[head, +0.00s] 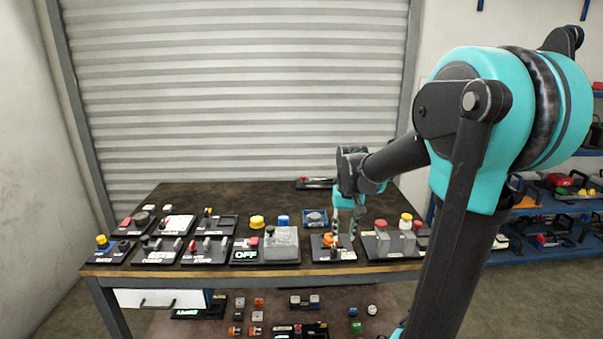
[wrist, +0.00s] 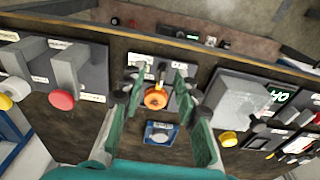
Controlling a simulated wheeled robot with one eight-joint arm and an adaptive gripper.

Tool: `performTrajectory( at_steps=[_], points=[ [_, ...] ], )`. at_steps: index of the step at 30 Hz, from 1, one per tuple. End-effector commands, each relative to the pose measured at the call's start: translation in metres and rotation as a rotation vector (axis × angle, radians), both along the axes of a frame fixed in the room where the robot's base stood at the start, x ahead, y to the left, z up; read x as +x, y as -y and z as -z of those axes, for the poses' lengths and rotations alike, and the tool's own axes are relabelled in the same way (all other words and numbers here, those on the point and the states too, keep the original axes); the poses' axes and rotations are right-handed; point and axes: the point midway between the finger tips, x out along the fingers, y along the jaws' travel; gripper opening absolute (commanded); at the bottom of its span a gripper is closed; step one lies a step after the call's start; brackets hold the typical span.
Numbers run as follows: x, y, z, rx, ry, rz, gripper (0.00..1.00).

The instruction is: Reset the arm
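My gripper (head: 344,226) hangs over the front part of the dark workbench (head: 180,191), with my arm reaching in from the right. In the wrist view, the teal fingers of my gripper (wrist: 157,88) are spread apart. An orange knob (wrist: 155,99) on a dark panel shows in the gap between them, with clear space on both sides. The orange knob is also visible in the head view (head: 328,239), beside the fingers. Nothing is held. I cannot tell how high the fingertips are above the panel.
A panel with red and yellow buttons (head: 405,217) and grey blocks stands to the right. A blue-framed button (head: 314,217) sits behind. The bench's back is mostly clear.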

Motion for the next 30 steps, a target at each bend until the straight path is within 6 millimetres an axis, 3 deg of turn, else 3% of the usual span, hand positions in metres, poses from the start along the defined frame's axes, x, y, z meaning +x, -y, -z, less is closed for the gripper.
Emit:
performTrajectory(
  at_steps=[1,6,13,18,30],
  points=[
    [-0.023,0.005,0.012,0.001,0.028,0.000,0.31],
    [-0.089,0.016,0.051,0.001,0.135,-0.002,0.31],
    [-0.154,0.024,0.093,-0.004,0.240,-0.006,0.31],
    [-0.172,0.026,0.105,-0.006,0.270,-0.008,0.31],
    [-0.173,0.026,0.105,-0.006,0.273,-0.009,0.31]
  ],
)
